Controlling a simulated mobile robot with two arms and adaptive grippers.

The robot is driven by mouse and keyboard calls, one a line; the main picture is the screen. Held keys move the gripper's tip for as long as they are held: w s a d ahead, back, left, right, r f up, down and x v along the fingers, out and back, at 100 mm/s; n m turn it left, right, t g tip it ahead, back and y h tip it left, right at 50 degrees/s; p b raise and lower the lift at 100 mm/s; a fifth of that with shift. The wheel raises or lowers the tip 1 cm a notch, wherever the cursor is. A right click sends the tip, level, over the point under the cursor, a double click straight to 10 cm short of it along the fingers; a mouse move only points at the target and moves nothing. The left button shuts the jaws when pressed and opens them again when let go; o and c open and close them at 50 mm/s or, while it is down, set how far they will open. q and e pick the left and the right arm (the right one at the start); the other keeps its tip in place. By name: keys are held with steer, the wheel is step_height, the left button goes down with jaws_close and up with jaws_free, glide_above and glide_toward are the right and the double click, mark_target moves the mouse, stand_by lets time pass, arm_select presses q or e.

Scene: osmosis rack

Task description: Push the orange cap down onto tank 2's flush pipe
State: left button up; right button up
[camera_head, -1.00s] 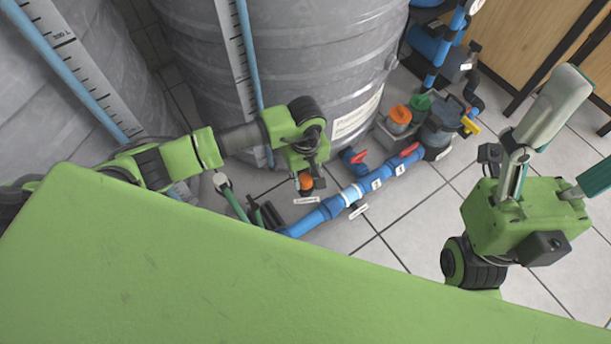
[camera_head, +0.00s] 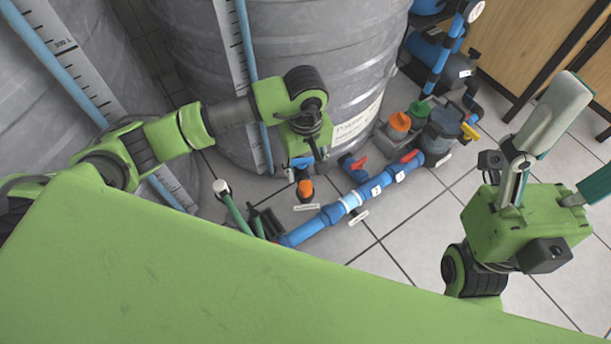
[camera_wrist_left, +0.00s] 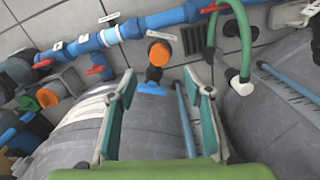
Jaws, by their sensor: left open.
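The orange cap (camera_head: 305,188) sits at the top of a short dark pipe (camera_head: 306,198) beside the base of a large grey tank (camera_head: 325,75). In the left wrist view the cap (camera_wrist_left: 160,53) shows as an orange disc in a dark collar. I cannot tell how far down it sits. My left gripper (camera_head: 303,156) is just behind and above the cap, apart from it. In the left wrist view its green fingers (camera_wrist_left: 164,88) are spread and empty, with the cap beyond the gap between them. My right gripper (camera_head: 583,150) is at the right, fingers spread, holding nothing.
A blue pipe (camera_head: 325,217) with red-handled valves runs along the floor near the cap. A green hose (camera_head: 235,212) stands to its left. Another orange cap (camera_head: 399,122) and a green cap (camera_head: 419,107) are further right. Tiled floor (camera_head: 400,220) is clear in front.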

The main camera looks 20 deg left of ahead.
arm_select(q)
steer(key=shift+r, duration=1.45)
